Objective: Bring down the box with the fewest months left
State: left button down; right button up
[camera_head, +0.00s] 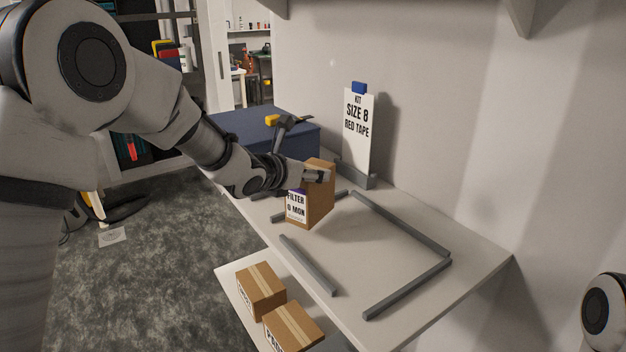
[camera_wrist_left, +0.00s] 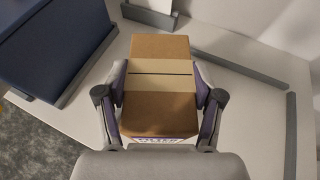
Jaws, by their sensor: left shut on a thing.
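A brown cardboard box (camera_head: 319,207) with a white label reading "FILTER" and a partly hidden line that looks like "0 MON" is in my left gripper (camera_head: 316,174). The left wrist view shows the box (camera_wrist_left: 160,112) from above, with a pale tape band, and the fingers of the left gripper (camera_wrist_left: 161,100) on both sides of it. The box is upright, over the bench top inside the grey strips; I cannot tell whether it touches the bench. Two more taped boxes, a left one (camera_head: 260,291) and a right one (camera_head: 293,328), sit on a lower surface. Their labels are mostly unreadable. My right gripper is out of view.
Grey strips (camera_head: 403,220) frame an area of the white bench (camera_head: 480,257). A sign (camera_head: 358,130) reading "KIT SIZE 8 RED TAPE" stands at the back. A blue case (camera_head: 250,128) with a hammer-like tool (camera_head: 284,131) is behind my left arm. The bench's front right is clear.

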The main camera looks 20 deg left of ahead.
pick_arm(q)
jog(key=shift+w+d, duration=0.1)
jog(key=shift+d, duration=0.35)
notch_tip(320, 180, down, 3)
jog(key=shift+a+f+p, duration=0.15)
jog(key=shift+f+p, duration=0.05)
jog(key=shift+p, duration=0.1)
jog(key=shift+f, duration=0.1)
jog(key=shift+f+b, duration=0.1)
jog(key=shift+b, duration=0.2)
jog(key=shift+c, duration=1.4)
grip_release()
jog(key=shift+o, duration=0.6)
